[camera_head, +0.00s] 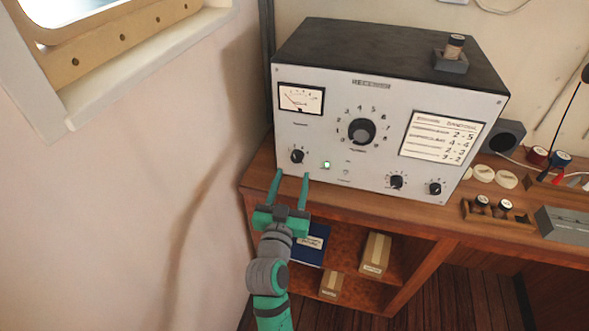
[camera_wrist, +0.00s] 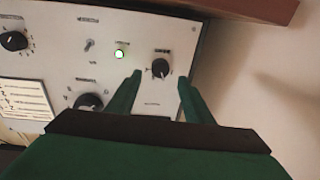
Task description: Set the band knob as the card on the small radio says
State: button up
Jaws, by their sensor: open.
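A grey-white radio set (camera_head: 390,178) with a dark top stands on a wooden desk. A large dark knob (camera_head: 361,131) sits mid-panel inside a ring of numbers. A small knob (camera_head: 297,156) is at lower left, below the meter (camera_head: 301,98). Knob labels are too small to read, so I cannot tell which is the band knob. A card (camera_head: 442,136) on the panel's right lists number pairs; its words are unclear. My gripper (camera_head: 291,174) is open before the lower-left knob. In the wrist view this knob (camera_wrist: 160,68) shows between the fingertips, apparently untouched.
Two more small knobs (camera_head: 397,181) (camera_head: 435,188) are at lower right, and a green lamp (camera_head: 326,164) is lit. A wall is close on the left. A speaker (camera_head: 503,137), spools and small parts stand right of the radio. Shelves with boxes (camera_head: 376,253) lie below.

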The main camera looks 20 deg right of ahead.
jog(key=shift+v, duration=2.6)
jog(key=s+a+f+n+y, duration=0.3)
jog(key=s+a+f+y, duration=0.15)
jog(key=s+f, duration=0.35)
jog(key=s+a+f+n+y, duration=0.3)
jog(key=s+a+f, duration=0.2)
jog(key=s+f, duration=0.2)
jog(key=s+a+y, duration=0.1)
jog(key=s+a, duration=0.1)
jog(key=s, duration=0.8)
jog(key=s+a+f+g+y, duration=0.1)
jog(key=s+a, duration=0.2)
jog(key=s, duration=0.7)
jog(key=shift+s+f, duration=0.2)
jog(key=shift+s, duration=0.15)
